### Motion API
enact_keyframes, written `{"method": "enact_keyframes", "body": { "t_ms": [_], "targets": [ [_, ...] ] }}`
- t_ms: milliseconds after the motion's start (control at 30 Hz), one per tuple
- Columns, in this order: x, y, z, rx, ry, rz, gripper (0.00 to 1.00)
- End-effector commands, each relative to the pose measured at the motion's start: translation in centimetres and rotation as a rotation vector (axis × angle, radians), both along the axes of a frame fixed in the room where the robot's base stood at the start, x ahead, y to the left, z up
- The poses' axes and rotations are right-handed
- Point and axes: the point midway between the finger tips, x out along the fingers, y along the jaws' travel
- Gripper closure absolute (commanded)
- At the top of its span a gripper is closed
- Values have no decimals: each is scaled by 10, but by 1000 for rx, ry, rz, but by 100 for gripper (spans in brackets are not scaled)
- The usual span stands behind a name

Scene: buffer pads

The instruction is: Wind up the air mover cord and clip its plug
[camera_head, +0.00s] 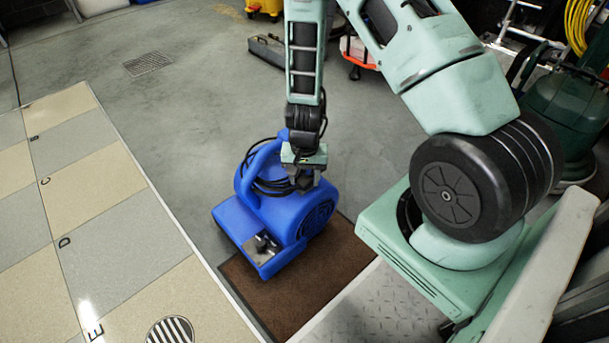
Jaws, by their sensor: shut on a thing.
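The blue air mover (247,222) stands upright with its front on a brown mat and its outlet facing the lower left. Its black cord (268,188) lies in loops around the blue handle on top. My gripper (303,184) is pointed down at the right side of the handle, close above the housing. It is shut on a small dark piece at the cord's end, which looks like the plug; the fingers hide most of it. The clip for the plug cannot be made out. A metal plate with a dark knob (262,244) sits on the outlet's top.
Grey concrete behind is mostly clear. A green machine (566,112) and yellow hose (580,25) stand at right; a red-trimmed cart (357,52) is at the back.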

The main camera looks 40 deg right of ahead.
Motion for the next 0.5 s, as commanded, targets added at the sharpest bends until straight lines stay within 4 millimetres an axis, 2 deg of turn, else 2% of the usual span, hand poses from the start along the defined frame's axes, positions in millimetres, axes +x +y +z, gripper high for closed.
{"method": "enact_keyframes", "body": {
  "t_ms": [500],
  "targets": [
    [0, 0, -4, 0, 0, 1, 90]
  ]
}}
